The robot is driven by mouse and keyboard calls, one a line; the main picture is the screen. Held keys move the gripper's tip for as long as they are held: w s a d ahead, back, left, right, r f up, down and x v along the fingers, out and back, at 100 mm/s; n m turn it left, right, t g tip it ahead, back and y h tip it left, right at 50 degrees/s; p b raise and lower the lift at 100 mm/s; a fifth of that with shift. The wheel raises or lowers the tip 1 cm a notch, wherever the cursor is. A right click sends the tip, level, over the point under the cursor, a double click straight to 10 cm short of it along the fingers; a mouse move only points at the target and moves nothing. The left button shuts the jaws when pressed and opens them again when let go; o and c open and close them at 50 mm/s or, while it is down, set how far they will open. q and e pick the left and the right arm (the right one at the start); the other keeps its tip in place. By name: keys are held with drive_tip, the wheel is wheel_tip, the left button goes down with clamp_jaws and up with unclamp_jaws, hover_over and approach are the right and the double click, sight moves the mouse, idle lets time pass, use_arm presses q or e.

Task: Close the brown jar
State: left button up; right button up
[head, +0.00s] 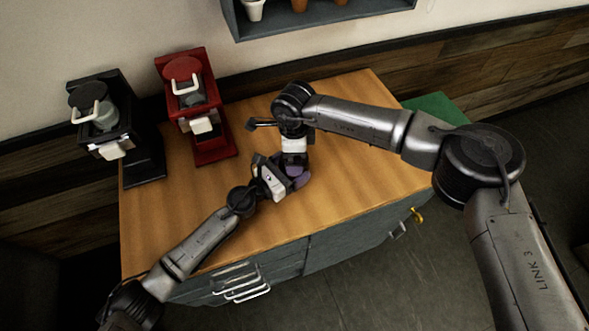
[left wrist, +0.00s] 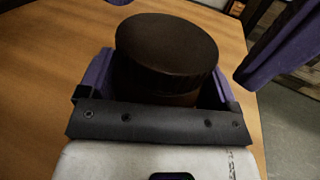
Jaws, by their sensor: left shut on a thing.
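The brown jar (left wrist: 160,95) stands upright between the purple fingers of my left gripper (left wrist: 155,92), which is shut on its body. A dark brown round lid (left wrist: 166,45) sits on top of the jar; I cannot tell whether it is fastened. In the head view my left gripper (head: 288,180) is near the middle of the table, and the jar is hidden by the hands. My right gripper (head: 299,170) points down just over it. In the left wrist view one purple right finger (left wrist: 275,50) stands apart from the lid's right side, so this gripper looks open.
A black brewer (head: 115,125) and a red brewer (head: 195,105) stand on the wooden table (head: 365,150) at the back left. A wall shelf (head: 320,22) holds several cups.

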drive_tip(key=shift+r, duration=1.35)
drive_tip(key=shift+c, duration=0.2)
drive_tip(key=shift+f, duration=0.2)
drive_tip(key=shift+s+a+f, duration=0.1)
drive_tip(key=shift+s+f, duration=0.05)
drive_tip(key=r, duration=0.1)
drive_tip(key=r+n, duration=0.1)
drive_tip(key=a+r+n+y, duration=0.1)
drive_tip(key=shift+w+r, duration=0.25)
drive_tip(key=shift+r, duration=0.1)
drive_tip(key=shift+d+r+n, duration=0.15)
drive_tip(key=shift+r+n, duration=0.1)
drive_tip(key=shift+n, duration=0.75)
drive_tip(key=shift+d+n+h, duration=0.35)
drive_tip(key=shift+n+h, duration=0.05)
drive_tip(key=shift+n, duration=0.7)
drive_tip(key=shift+d+n, duration=0.15)
drive_tip(key=shift+n, duration=0.95)
